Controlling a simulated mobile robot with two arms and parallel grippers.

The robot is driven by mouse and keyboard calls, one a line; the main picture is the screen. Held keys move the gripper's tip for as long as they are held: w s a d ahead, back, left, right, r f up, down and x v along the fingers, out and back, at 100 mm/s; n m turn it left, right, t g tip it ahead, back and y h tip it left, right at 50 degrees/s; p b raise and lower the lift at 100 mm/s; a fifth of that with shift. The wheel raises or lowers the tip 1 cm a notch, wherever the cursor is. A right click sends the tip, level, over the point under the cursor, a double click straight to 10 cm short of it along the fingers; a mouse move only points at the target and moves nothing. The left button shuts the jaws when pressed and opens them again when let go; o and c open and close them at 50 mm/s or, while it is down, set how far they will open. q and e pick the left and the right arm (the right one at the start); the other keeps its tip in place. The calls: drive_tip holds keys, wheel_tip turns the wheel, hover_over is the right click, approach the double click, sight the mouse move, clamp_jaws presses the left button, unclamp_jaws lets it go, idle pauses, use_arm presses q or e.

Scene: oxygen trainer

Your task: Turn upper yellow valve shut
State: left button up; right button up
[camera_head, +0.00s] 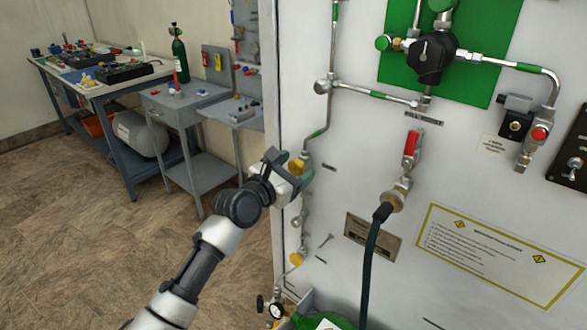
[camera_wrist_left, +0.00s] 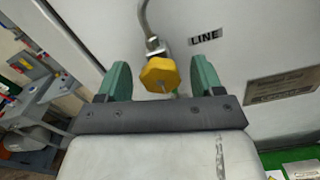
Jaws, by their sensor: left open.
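The upper yellow valve (camera_head: 297,166) is a small yellow knob on the pipe at the left edge of the white panel. In the left wrist view the yellow knob (camera_wrist_left: 160,76) sits between the two green fingertips of my left gripper (camera_wrist_left: 160,82), with a gap on each side. My left gripper (camera_head: 290,172) is open around the knob in the head view and partly hides it. A second, lower yellow valve (camera_head: 296,259) is further down the same panel edge. My right gripper is not in view.
The white panel (camera_head: 330,225) carries a red-handled valve (camera_head: 411,146) with a dark hose (camera_head: 370,265) and a black regulator (camera_head: 431,57) on a green plate. A grey side table (camera_head: 180,100) and a workbench (camera_head: 100,85) stand at the left. The floor (camera_head: 80,230) between is clear.

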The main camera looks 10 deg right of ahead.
use_arm(q)
drive_tip(key=c, duration=0.9)
drive_tip(key=shift+c, duration=0.2)
